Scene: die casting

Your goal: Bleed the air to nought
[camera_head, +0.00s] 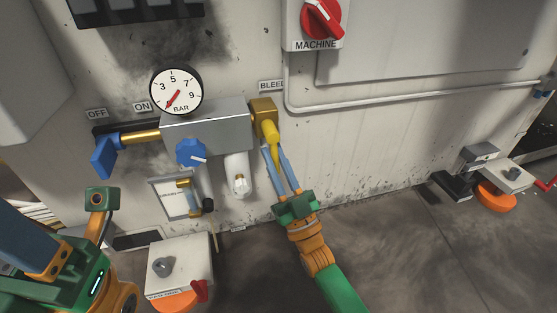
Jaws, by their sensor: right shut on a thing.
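The brass bleed valve (262,107) sits under the BLEED label (271,86), at the right end of the grey air block (203,126). Its yellow lever (270,131) hangs down. My right gripper (274,151) is shut on the lower part of this lever, its two blue-grey fingers reaching up from below. The round pressure gauge (176,90) stands above the block. Its red needle points down and left, below the 3, at the low end of the dial. My left arm (65,280) is at the lower left; no left fingertips can be made out.
The blue shut-off handle (104,157) hangs at the left below the OFF label (97,113). A blue knob (191,153) and a white filter bowl (238,177) sit under the block. A red MACHINE switch (321,17) is above. Floor pedal boxes stand left (180,264) and right (508,174).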

